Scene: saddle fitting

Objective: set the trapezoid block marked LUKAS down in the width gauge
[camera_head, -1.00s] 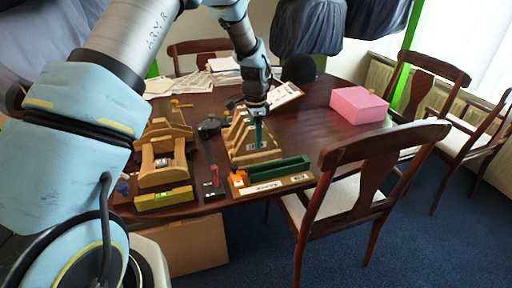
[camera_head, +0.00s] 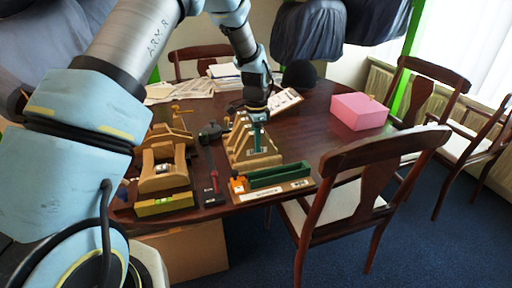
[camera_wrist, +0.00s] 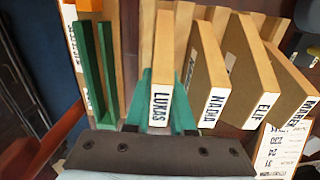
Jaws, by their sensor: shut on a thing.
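The trapezoid block marked LUKAS (camera_wrist: 161,75) is a wooden bar with a white name label, upright in the wrist view. My gripper (camera_wrist: 162,108) is shut on it, with a green finger on each side near the labelled end. In the head view my gripper (camera_head: 257,136) is down at the wooden rack (camera_head: 240,153), so the block is at its place in the row; whether it is clear of the rack I cannot tell. The width gauge (camera_head: 280,173) has green walls on a wooden base, at the table's front edge. It also shows left of my gripper in the wrist view (camera_wrist: 88,75).
A wooden fixture (camera_head: 162,172) stands left, a pink box (camera_head: 359,111) right. A chair (camera_head: 370,170) stands at the front edge.

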